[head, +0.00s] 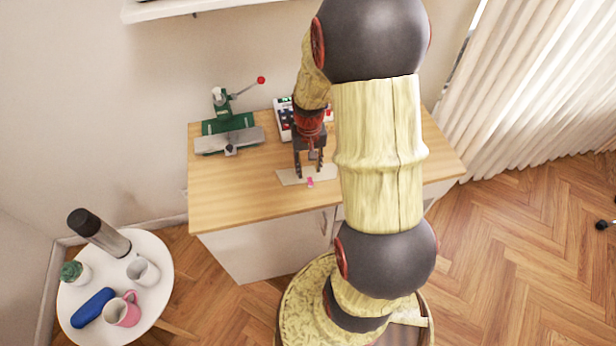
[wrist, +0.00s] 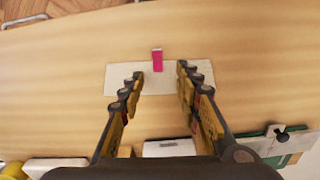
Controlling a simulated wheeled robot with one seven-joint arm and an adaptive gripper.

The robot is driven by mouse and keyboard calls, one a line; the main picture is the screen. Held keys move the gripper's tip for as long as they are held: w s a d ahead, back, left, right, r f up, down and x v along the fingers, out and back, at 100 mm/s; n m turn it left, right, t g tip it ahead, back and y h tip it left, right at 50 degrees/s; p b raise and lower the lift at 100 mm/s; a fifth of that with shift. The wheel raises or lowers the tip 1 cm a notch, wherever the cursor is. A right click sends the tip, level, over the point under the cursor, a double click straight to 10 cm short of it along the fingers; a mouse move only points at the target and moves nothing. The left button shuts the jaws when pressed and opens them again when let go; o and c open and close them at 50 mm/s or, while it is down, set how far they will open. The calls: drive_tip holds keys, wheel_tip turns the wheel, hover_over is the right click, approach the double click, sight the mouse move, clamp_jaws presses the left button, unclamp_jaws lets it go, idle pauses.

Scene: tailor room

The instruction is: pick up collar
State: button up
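A flat, pale, roughly rectangular piece, which looks like the collar (head: 290,178), lies on the wooden tabletop near the cabinet's front edge. It also shows in the wrist view (wrist: 160,86). A small pink object with a pale end (wrist: 157,61) lies across its edge; I cannot tell if they are joined. My gripper (head: 309,169) points down over the pale piece, with its fingers apart and nothing between them. The exact height above the piece is hard to tell.
A green press with a red-knobbed lever (head: 226,128) stands at the left of the cabinet top (head: 250,195). A device with buttons (head: 284,120) sits behind my gripper. A round white side table (head: 150,300) with a bottle and cups is at lower left. The tabletop around the piece is clear.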

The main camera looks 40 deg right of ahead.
sight(310, 179)
drive_tip(key=f, duration=0.2)
drive_tip(key=s+f+b, duration=0.1)
drive_tip(key=f, duration=0.1)
drive_tip(key=shift+a+b, duration=0.2)
drive_tip(key=shift+b, duration=0.1)
drive_tip(key=shift+f, duration=0.3)
drive_tip(key=shift+c, duration=0.8)
drive_tip(key=c, duration=0.7)
drive_tip(key=shift+r, duration=0.15)
